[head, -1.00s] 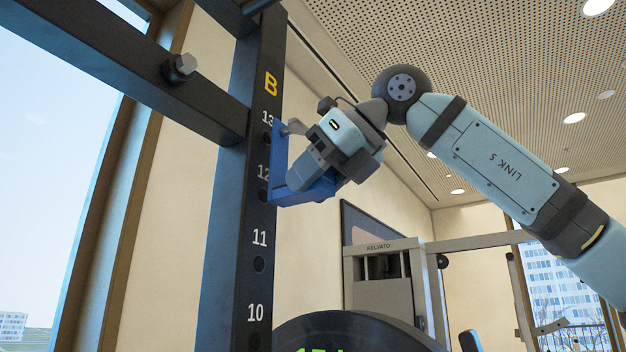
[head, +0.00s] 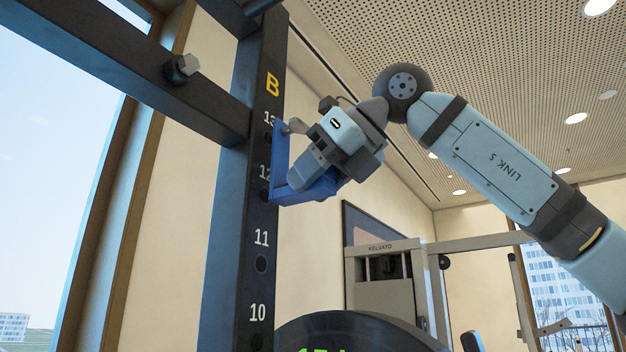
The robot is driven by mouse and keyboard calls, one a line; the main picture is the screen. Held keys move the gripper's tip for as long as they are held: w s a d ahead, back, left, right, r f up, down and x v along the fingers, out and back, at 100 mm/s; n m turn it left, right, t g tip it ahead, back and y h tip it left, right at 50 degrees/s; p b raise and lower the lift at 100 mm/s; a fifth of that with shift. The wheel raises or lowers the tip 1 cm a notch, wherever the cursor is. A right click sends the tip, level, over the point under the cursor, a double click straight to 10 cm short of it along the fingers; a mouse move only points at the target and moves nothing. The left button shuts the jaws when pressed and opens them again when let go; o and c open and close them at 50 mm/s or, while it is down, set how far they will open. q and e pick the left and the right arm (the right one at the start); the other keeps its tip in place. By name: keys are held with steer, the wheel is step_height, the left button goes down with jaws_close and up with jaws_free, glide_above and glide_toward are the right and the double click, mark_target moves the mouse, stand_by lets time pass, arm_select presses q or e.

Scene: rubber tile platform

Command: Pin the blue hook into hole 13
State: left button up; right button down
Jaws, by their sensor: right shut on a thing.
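The blue hook (head: 281,160) is against or very near the dark upright (head: 243,210), its back plate running beside the labels 13 and 12. My right gripper (head: 312,172) is shut on the hook from the right. I cannot tell whether a pin sits inside the hole. Hole 12 (head: 264,196) is partly beside the hook's lower end. Hole 11 (head: 261,264) is open and empty. My left gripper is not in view.
A dark crossbeam (head: 130,65) with a bolt (head: 183,68) joins the upright from the left. A round dark plate (head: 360,332) stands low in front. A grey machine marked KELVATO (head: 381,285) stands behind. Room right of the upright, below my arm, looks open.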

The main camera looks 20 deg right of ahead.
steer(key=shift+w+a+r, duration=0.1)
steer(key=shift+w+a, duration=0.6)
steer(key=shift+w, duration=0.15)
stand_by(3.9)
steer(key=c, duration=0.6)
jaws_free()
steer(key=shift+a, duration=0.1)
steer(key=shift+s+d, duration=0.15)
steer(key=shift+d, duration=0.1)
steer(key=b+v, duration=0.2)
steer(key=v, duration=1.1)
steer(key=shift+s+r, duration=0.15)
steer(key=shift+s, duration=0.1)
steer(key=shift+w, duration=0.1)
